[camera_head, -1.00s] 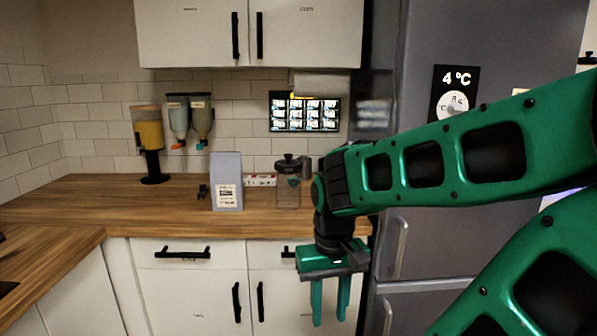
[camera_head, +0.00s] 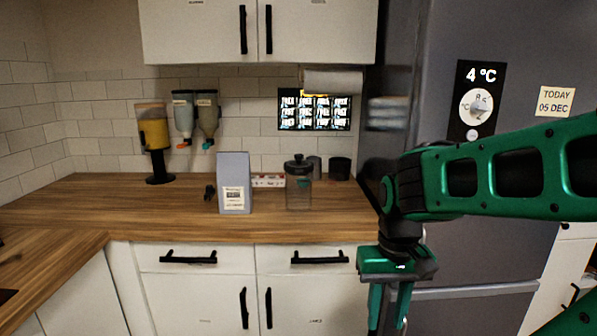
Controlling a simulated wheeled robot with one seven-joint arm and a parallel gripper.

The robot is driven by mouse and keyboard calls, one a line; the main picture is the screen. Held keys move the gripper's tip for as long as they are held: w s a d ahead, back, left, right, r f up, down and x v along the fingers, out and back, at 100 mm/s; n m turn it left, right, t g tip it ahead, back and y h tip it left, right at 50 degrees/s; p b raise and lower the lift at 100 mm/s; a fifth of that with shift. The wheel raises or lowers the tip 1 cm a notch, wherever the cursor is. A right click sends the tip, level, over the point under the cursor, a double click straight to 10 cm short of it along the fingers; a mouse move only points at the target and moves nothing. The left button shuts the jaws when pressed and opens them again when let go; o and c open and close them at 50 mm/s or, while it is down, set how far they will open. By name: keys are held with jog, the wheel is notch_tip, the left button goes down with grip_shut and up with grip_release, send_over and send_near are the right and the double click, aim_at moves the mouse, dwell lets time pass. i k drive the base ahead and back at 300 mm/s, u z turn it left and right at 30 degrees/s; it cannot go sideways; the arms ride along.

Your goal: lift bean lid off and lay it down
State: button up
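The bean jar (camera_head: 299,190) is a clear container standing on the wooden counter, right of a grey bag. Its dark lid (camera_head: 298,165) with a round knob sits on top of it. My gripper (camera_head: 388,318) points down in front of the fridge, below counter height and to the right of the jar. It is apart from the jar and lid. Two green fingers show with a gap between them and nothing in it; the tips are near the lower picture edge.
The grey bag (camera_head: 234,183) stands close left of the jar. Dark canisters (camera_head: 340,168) stand behind it to the right. A juice-like dispenser (camera_head: 153,140) is further left. The counter (camera_head: 120,205) is clear at the front and left. The fridge (camera_head: 455,245) borders the right.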

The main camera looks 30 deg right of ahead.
aim_at(291, 166)
jog(key=z, duration=0.05)
jog(key=i, duration=0.85)
jog(key=u, duration=0.05)
